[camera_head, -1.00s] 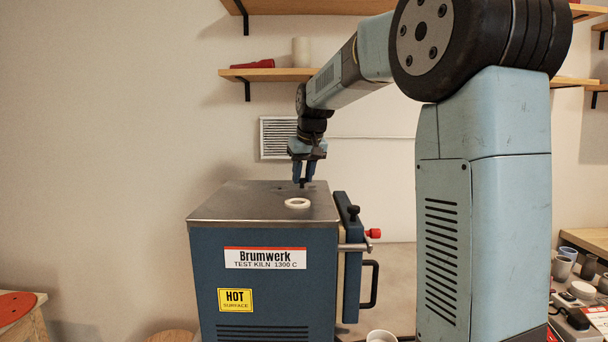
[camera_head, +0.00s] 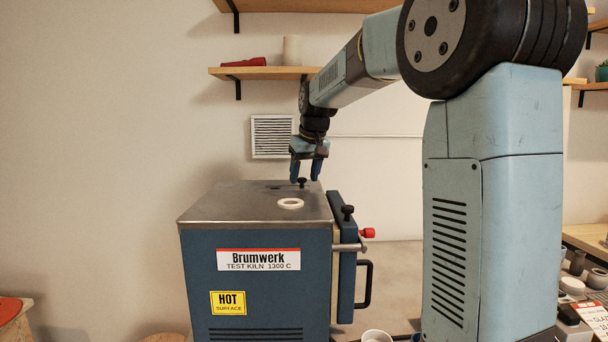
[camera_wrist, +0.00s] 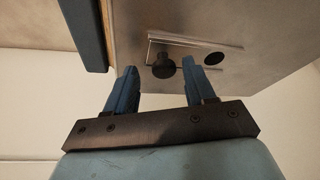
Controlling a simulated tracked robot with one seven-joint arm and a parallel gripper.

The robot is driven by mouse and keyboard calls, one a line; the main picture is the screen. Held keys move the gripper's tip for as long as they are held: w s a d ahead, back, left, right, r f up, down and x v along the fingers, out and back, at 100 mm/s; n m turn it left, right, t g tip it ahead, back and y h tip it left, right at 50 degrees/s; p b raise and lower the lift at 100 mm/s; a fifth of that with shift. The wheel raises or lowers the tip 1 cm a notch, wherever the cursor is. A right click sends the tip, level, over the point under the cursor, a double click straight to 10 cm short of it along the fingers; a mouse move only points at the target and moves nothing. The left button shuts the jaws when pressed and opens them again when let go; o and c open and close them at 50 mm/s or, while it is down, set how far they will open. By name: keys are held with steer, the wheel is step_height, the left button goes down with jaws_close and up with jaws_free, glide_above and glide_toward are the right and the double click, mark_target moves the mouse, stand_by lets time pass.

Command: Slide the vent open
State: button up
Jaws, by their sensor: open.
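The vent is a small sliding plate with a dark knob (camera_head: 302,182) on top of the blue kiln (camera_head: 256,252). The knob shows in the wrist view (camera_wrist: 163,67), beside a pale-edged plate and a dark round hole (camera_wrist: 214,58). The hole is uncovered, at least in part. In the head view the hole (camera_head: 275,187) is a dark spot left of the knob. My gripper (camera_head: 305,178) is open at the kiln top's back right. In the wrist view its two blue fingers appear on either side of the knob. I cannot tell whether either touches it.
A white ring (camera_head: 290,203) lies on the kiln top in front of the knob. The kiln door (camera_head: 342,258) has a black handle (camera_head: 368,285) and a red knob (camera_head: 368,233). A wall grille (camera_head: 271,137) is behind. The kiln top's left part is clear.

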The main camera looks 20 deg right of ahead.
steer(key=v, duration=1.3)
steer(key=shift+s+r, duration=0.15)
steer(key=shift+r, duration=0.15)
steer(key=s+f+m, duration=0.1)
steer(key=s+f, duration=1)
steer(key=s, duration=0.4)
steer(key=s+f+t, duration=0.1)
steer(key=s+f, duration=1)
steer(key=s, duration=0.4)
steer(key=shift+d+m+h, duration=0.3)
steer(key=shift+d+m, duration=0.05)
steer(key=shift+m, duration=0.05)
steer(key=shift+c, duration=0.2)
steer(key=shift+c, duration=0.9)
